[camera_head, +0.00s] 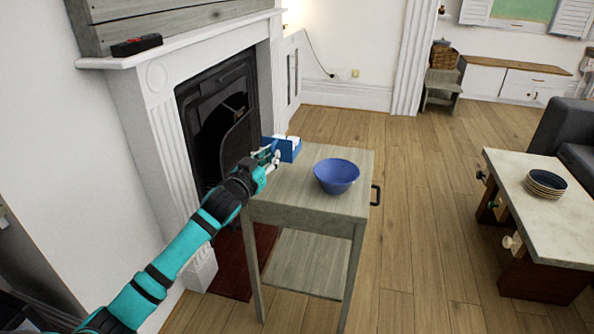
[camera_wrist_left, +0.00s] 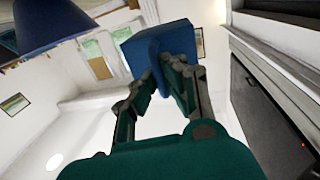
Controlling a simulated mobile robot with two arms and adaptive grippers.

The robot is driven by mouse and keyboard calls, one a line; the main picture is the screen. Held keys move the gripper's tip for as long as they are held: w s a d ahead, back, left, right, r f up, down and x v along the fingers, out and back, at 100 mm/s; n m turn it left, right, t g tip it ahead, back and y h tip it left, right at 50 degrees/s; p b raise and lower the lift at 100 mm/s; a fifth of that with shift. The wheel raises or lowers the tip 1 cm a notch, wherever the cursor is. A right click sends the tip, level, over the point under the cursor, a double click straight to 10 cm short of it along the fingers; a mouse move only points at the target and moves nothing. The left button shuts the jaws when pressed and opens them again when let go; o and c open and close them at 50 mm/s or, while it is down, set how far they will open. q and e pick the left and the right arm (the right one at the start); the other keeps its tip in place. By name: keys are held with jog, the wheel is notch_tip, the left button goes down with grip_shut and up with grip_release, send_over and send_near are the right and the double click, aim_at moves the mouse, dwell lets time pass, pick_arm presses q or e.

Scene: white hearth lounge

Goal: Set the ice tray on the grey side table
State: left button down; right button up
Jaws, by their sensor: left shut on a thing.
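The blue ice tray (camera_head: 286,149) with white contents is at the left back corner of the grey side table (camera_head: 298,208) in the head view. My left gripper (camera_head: 270,158) is at the tray's near left side and is shut on it. In the left wrist view the tray (camera_wrist_left: 158,46) sits between the fingertips of the left gripper (camera_wrist_left: 165,72). I cannot tell whether the tray touches the table top. My right gripper is not in view.
A blue bowl (camera_head: 337,175) stands on the side table, right of the tray; it also shows in the left wrist view (camera_wrist_left: 55,22). The fireplace (camera_head: 220,110) is close on the left. Floor between the tables is clear.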

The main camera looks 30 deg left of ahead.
pick_arm(q)
jog(key=b, duration=0.1)
send_over(273, 196)
notch_tip(273, 196, down, 5)
jog(key=shift+f, duration=0.1)
jog(key=shift+f+b, duration=0.4)
jog(key=shift+f, duration=1.3)
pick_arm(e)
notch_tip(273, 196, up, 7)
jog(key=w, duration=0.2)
pick_arm(q)
jog(key=shift+s, duration=0.1)
jog(key=shift+f, duration=0.15)
jog(key=c, duration=1.8)
grip_release()
jog(key=o, duration=0.3)
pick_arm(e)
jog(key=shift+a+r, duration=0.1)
